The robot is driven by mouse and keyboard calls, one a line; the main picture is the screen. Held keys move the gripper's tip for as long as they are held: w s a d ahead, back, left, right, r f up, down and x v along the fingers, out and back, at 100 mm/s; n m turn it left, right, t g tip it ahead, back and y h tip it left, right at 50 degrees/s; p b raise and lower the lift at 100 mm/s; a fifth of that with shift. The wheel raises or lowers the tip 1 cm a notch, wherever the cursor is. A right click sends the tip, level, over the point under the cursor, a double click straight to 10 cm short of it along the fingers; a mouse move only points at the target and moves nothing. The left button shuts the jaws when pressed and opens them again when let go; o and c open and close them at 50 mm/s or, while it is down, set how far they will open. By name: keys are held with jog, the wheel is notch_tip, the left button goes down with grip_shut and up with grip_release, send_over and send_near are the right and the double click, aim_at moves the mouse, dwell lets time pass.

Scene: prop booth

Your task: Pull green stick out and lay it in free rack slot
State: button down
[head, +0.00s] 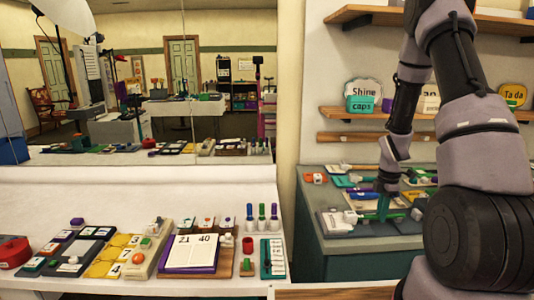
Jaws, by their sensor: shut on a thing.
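My gripper (387,187) points down over the grey-green counter at the right and is shut on a green stick.
Shelves (350,112) with signs and a teal box (360,104) are behind.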

aim_at(388, 215)
jog(key=shift+d, duration=0.2)
jog(key=shift+d, duration=1.1)
jog(key=shift+r, duration=3.5)
jog(key=shift+w, duration=0.1)
